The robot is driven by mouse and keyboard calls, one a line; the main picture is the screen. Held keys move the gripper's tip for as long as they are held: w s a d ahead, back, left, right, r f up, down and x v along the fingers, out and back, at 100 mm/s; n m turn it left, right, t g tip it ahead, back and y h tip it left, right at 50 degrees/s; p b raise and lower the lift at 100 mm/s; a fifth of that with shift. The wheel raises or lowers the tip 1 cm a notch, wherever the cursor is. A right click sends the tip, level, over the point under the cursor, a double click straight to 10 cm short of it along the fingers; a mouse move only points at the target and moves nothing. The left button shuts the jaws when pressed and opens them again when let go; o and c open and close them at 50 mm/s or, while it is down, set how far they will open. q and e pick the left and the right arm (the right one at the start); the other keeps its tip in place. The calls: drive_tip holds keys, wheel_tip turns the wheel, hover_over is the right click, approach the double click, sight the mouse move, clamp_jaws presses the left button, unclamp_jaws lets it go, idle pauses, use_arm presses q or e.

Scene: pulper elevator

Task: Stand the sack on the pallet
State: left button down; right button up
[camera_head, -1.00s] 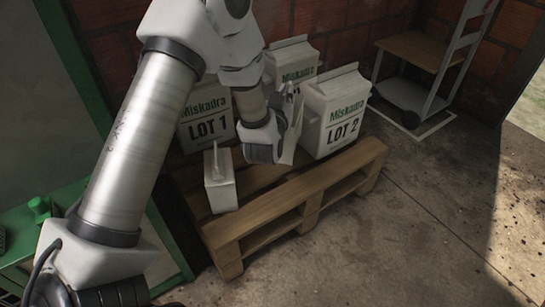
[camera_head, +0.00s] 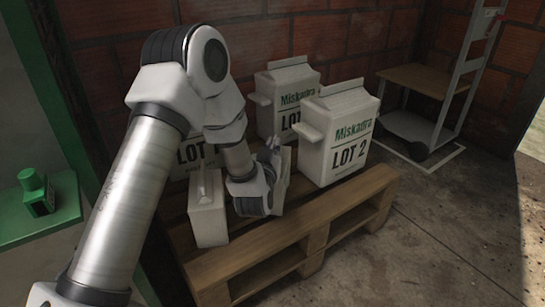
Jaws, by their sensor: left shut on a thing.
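My left gripper (camera_head: 270,160) is shut on a white sack (camera_head: 284,180), mostly hidden behind my wrist. The held sack is over the pallet (camera_head: 260,245), just left of the sack marked LOT 2 (camera_head: 340,135). I cannot tell whether its base touches the boards. A smaller white sack (camera_head: 207,215) with a pinched top stands on the pallet left of my gripper. The LOT 1 sack (camera_head: 190,155) is partly hidden behind my arm. Another Miskadra sack (camera_head: 287,90) stands at the back. My right gripper is not in view.
A brick wall (camera_head: 350,35) is close behind the pallet. A hand truck (camera_head: 450,90) stands at the back right. A green ledge (camera_head: 50,210) with a green container (camera_head: 36,192) is at the left. The concrete floor (camera_head: 420,240) on the right is clear.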

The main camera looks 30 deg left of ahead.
use_arm(q)
drive_tip(key=shift+f, duration=0.4)
drive_tip(key=shift+r, duration=0.15)
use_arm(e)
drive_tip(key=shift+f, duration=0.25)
use_arm(q)
drive_tip(key=c, duration=1.3)
unclamp_jaws()
drive_tip(key=shift+s+d+p, duration=0.1)
drive_tip(key=shift+s+p, duration=0.1)
drive_tip(key=shift+p, duration=0.1)
drive_tip(key=shift+p+v, duration=1.75)
drive_tip(key=shift+v, duration=4.1)
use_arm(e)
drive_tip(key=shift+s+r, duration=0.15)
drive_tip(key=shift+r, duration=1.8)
